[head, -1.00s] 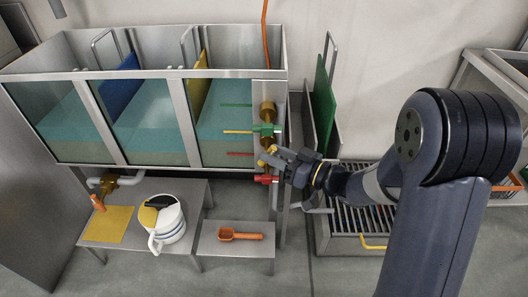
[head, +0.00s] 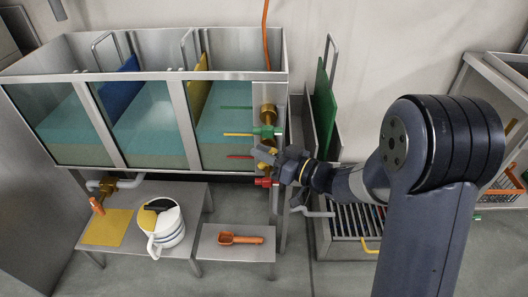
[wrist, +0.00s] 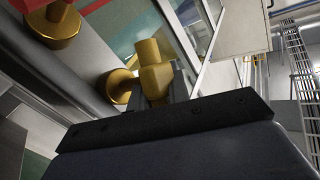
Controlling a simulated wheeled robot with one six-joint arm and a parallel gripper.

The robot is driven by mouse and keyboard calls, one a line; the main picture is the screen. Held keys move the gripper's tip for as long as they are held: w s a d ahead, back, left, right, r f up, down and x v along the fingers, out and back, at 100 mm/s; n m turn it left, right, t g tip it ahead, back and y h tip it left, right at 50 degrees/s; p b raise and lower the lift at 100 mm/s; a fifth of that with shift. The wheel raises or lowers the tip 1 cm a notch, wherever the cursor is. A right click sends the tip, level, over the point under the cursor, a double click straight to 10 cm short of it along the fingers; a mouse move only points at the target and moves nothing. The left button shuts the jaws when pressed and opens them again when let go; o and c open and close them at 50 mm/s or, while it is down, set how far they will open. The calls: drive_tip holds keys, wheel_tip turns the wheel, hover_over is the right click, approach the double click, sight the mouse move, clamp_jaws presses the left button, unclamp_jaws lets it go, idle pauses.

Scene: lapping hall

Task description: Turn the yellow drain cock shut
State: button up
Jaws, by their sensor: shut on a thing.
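The yellow drain cock (head: 262,158) is on the right end of the steel tank, between a green cock (head: 267,131) above and a red cock (head: 264,182) below. My gripper (head: 270,155) reaches in from the right and is shut on the yellow cock's handle. In the wrist view the yellow handle (wrist: 156,72) stands just beyond the dark gripper body, with a round brass-coloured fitting (wrist: 119,87) beside it. The fingers hide part of the cock, so its exact angle cannot be told.
The glass-fronted tank (head: 185,75) holds blue-green liquid. A low bench below bears a striped white jug (head: 172,230); a lower one bears an orange scoop (head: 240,239). A grated stand (head: 352,225) and a green panel (head: 322,105) are close on the right.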

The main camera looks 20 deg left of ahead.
clamp_jaws()
drive_tip(key=m+y+b, duration=0.1)
drive_tip(key=b, duration=0.1)
drive_tip(key=m+t+y+b, duration=0.1)
drive_tip(key=b, duration=0.1)
drive_tip(key=m+t+y+b, duration=0.1)
drive_tip(key=y+b, duration=0.1)
drive_tip(key=shift+d+f, duration=0.2)
drive_tip(key=shift+d, duration=0.1)
drive_tip(key=m+t+b, duration=0.1)
drive_tip(key=m+t+y+b, duration=0.1)
drive_tip(key=b, duration=0.1)
drive_tip(key=shift+d+r+m, duration=0.1)
drive_tip(key=shift+d+m, duration=0.1)
drive_tip(key=shift+m, duration=0.1)
drive_tip(key=shift+w+d+r+m+t+y+b, duration=0.1)
drive_tip(key=shift+m+t+y+b, duration=0.15)
drive_tip(key=shift+m+t, duration=0.2)
drive_tip(key=shift+r+m+t+y+b, duration=0.15)
drive_tip(key=shift+m+t+b, duration=0.2)
drive_tip(key=shift+t, duration=0.2)
